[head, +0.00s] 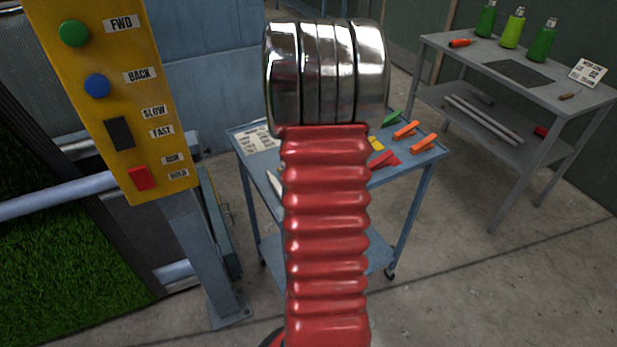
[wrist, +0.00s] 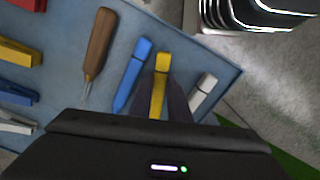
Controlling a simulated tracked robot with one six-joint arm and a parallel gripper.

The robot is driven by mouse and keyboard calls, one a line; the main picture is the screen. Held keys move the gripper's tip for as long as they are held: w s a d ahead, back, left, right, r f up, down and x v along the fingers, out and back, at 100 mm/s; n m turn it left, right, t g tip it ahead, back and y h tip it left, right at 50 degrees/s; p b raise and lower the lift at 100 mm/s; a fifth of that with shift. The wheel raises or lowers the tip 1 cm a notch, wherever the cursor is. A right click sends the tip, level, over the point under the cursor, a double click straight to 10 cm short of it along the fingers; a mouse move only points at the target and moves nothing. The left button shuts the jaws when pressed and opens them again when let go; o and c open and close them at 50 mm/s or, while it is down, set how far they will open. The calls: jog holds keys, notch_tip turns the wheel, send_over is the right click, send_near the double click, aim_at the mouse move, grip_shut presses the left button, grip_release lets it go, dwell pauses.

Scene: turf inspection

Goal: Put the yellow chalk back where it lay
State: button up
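The yellow chalk (wrist: 161,80) is in the wrist view, its squared end pointing away from my gripper. My gripper's two dark fingers (wrist: 160,103) lie along both sides of it and appear shut on it. A blue chalk (wrist: 131,75) lies just left of it and a white chalk (wrist: 202,92) to its right, both on the blue-grey cart top (wrist: 62,88). I cannot tell whether the yellow chalk touches the cart top. In the head view my red arm hides the gripper and the chalks; the cart (head: 257,168) shows on both sides of it.
A wooden-handled awl (wrist: 98,46) lies left of the blue chalk, with coloured clips further left. In the head view orange clips (head: 406,130) lie on the cart's right. A yellow control panel (head: 118,95) stands left; a grey bench (head: 440,48) with green bottles stands back right.

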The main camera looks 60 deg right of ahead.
jog(key=o, duration=0.5)
jog(key=shift+r, duration=0.1)
notch_tip(320, 180, up, 14)
jog(key=shift+f, duration=0.2)
dwell(0.3)
dwell(0.7)
